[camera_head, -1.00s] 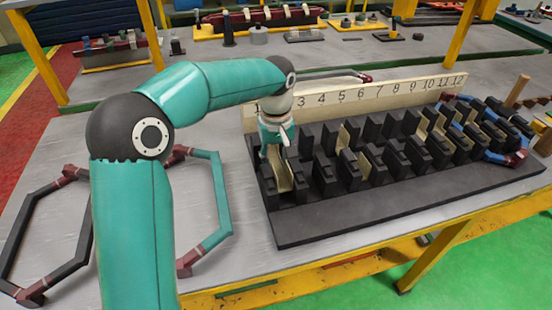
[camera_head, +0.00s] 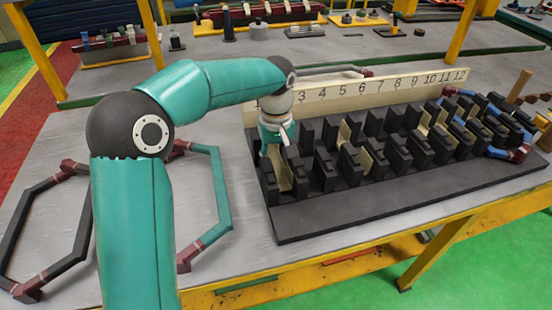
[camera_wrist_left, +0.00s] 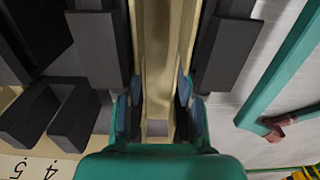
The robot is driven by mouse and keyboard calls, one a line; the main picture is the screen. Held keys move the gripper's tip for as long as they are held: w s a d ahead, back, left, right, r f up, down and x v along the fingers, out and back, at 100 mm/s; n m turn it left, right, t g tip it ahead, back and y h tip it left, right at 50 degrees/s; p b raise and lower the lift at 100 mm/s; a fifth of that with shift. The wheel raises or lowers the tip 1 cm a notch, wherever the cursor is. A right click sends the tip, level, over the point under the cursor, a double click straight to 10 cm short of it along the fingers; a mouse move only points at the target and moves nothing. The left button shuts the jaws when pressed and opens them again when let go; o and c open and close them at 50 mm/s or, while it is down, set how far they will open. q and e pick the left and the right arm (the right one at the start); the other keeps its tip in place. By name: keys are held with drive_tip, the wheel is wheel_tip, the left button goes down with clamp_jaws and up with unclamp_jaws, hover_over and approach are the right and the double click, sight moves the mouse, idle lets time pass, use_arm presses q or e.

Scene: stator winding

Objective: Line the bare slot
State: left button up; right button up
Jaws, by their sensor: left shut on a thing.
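The black stator block (camera_head: 340,222) lies on the table, with a numbered board (camera_head: 380,88) behind its slots. My left gripper (camera_head: 278,145) is over the block's left end, near the low numbers. It is shut on a beige slot liner (camera_head: 284,172), a long channel. In the left wrist view my gripper (camera_wrist_left: 158,112) has a finger on each side of the liner (camera_wrist_left: 162,50), which runs between black teeth (camera_wrist_left: 102,50). I cannot tell how deep the liner sits. Other beige liners (camera_head: 374,164) stand in slots farther right. My right gripper is not in view.
A blue coil (camera_head: 462,130) with dark red joints winds through the right end of the block. A black and a teal coil frame (camera_head: 223,190) lie on the table at left. A wooden peg (camera_head: 519,86) stands at right. A shelf with parts is behind.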

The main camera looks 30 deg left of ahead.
sight(276, 166)
use_arm(q)
drive_tip(key=shift+f, duration=0.45)
idle(0.5)
drive_tip(key=o, duration=0.9)
drive_tip(key=shift+o, duration=0.2)
drive_tip(key=shift+r, duration=0.25)
drive_tip(key=shift+r+p, duration=0.5)
drive_tip(key=shift+r, duration=0.05)
wheel_tip(276, 166, up, 8)
drive_tip(key=p, duration=0.6)
drive_tip(key=shift+f+p, duration=0.2)
drive_tip(key=shift+p, duration=0.15)
